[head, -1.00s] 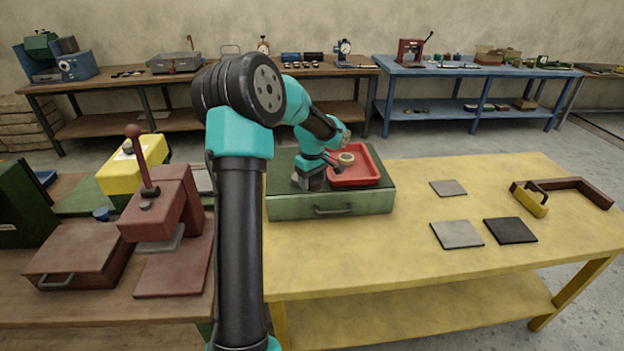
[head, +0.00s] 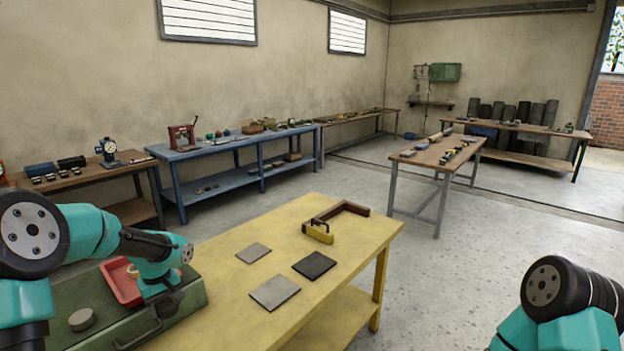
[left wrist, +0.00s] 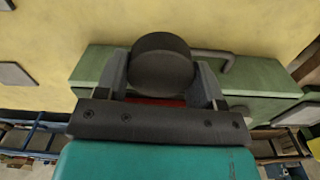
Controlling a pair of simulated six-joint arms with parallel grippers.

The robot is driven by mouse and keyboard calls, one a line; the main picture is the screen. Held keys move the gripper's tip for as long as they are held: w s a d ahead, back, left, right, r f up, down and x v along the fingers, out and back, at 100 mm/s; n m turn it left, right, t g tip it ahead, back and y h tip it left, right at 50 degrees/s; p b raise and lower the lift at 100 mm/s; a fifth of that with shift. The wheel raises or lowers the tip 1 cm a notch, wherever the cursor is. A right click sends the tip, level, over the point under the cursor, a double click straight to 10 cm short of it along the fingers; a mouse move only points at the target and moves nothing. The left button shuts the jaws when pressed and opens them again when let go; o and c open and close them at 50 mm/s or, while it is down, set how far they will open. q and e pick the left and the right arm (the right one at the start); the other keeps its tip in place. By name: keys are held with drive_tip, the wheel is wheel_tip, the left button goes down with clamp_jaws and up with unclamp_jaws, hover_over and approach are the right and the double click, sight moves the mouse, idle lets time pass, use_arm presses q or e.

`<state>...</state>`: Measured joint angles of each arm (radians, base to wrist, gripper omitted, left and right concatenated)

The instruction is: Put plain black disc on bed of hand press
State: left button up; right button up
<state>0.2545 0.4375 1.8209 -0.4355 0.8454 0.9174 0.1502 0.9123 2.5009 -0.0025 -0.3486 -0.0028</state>
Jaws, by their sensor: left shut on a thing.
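My left gripper (head: 166,302) hangs low at the right front of the green chest, near its handle. It is shut on the plain black disc (left wrist: 162,62), which the left wrist view shows between its two fingers. In the head view the disc is hard to make out against the dark gripper.
The green chest (head: 190,297) carries a red tray (head: 112,278) and a grey round piece (head: 82,319). The yellow table (head: 215,310) holds two grey plates, a dark plate (head: 314,265) and a brown angled frame (head: 350,208) with a yellow handled piece.

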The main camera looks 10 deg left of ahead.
use_arm(q)
drive_tip(key=w+d+f+m, duration=0.1)
drive_tip(key=d+m, duration=0.5)
drive_tip(key=d, duration=0.7)
drive_tip(key=w+d+m, duration=0.3)
drive_tip(key=d+m, duration=0.4)
drive_tip(key=d, duration=0.6)
drive_tip(key=shift+w+d+f+m, duration=0.2)
drive_tip(key=shift+d+f+m, duration=0.1)
drive_tip(key=shift+d+f, duration=0.1)
drive_tip(key=shift+a, duration=0.15)
drive_tip(key=s+a+r+n, duration=0.1)
drive_tip(key=s+a, duration=0.3)
drive_tip(key=a, duration=0.8)
drive_tip(key=s+a+r+n, duration=0.1)
drive_tip(key=s+a, duration=0.4)
drive_tip(key=a, duration=0.8)
drive_tip(key=s+a+r+n, duration=0.1)
drive_tip(key=s+a, duration=0.4)
drive_tip(key=a, duration=0.8)
drive_tip(key=shift+s+r+n, duration=0.15)
drive_tip(key=shift+r+n, duration=0.15)
drive_tip(key=shift+r, duration=0.2)
